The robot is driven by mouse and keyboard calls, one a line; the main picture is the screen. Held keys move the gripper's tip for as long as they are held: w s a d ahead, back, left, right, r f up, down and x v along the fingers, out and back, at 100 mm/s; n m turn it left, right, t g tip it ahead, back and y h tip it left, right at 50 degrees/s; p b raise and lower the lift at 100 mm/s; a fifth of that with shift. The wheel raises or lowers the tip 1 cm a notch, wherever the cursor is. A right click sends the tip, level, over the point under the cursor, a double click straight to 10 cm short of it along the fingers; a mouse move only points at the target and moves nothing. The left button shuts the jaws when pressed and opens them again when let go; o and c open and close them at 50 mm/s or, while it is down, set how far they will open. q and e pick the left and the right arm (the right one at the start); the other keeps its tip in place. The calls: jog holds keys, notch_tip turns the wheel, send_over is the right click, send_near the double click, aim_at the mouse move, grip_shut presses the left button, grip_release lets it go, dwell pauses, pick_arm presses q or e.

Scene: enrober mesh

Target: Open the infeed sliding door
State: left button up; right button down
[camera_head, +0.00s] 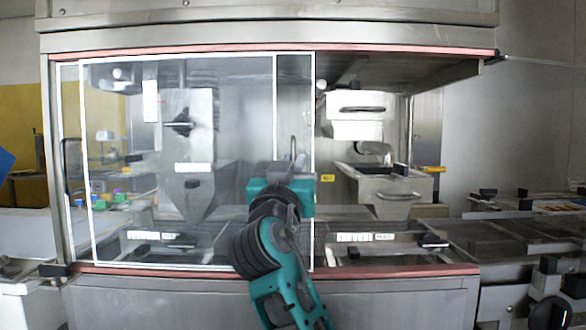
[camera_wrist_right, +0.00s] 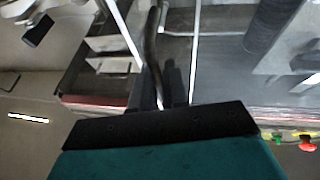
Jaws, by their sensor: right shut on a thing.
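The sliding door (camera_head: 312,120) is a clear panel in a thin white frame on the front of the steel machine. It stands at the left and overlaps a second clear panel (camera_head: 58,120) almost fully. The right half of the opening is uncovered. My right gripper (camera_head: 290,172) is at the door's right part, shut on its upright bar handle (camera_head: 293,146). The handle's top shows above the gripper, and its lower part is hidden. In the right wrist view the curved dark handle (camera_wrist_right: 152,50) rises from behind my gripper (camera_wrist_right: 160,118). My left gripper is out of view.
Red-edged rails (camera_head: 400,271) run along the opening's bottom and top. Inside the uncovered half are a steel box with a handle (camera_head: 398,195) and a tray (camera_head: 380,250). A conveyor (camera_head: 520,232) extends at the right. A dark handle (camera_head: 66,165) is at the far left.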

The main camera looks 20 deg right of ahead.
jog(key=shift+a, duration=0.25)
jog(key=c, duration=1.6)
grip_release()
jog(key=shift+o, duration=0.5)
jog(key=shift+a, duration=0.1)
jog(key=b+v, duration=0.1)
jog(key=v, duration=1.1)
jog(key=shift+s+f, duration=0.2)
jog(key=shift+s, duration=0.2)
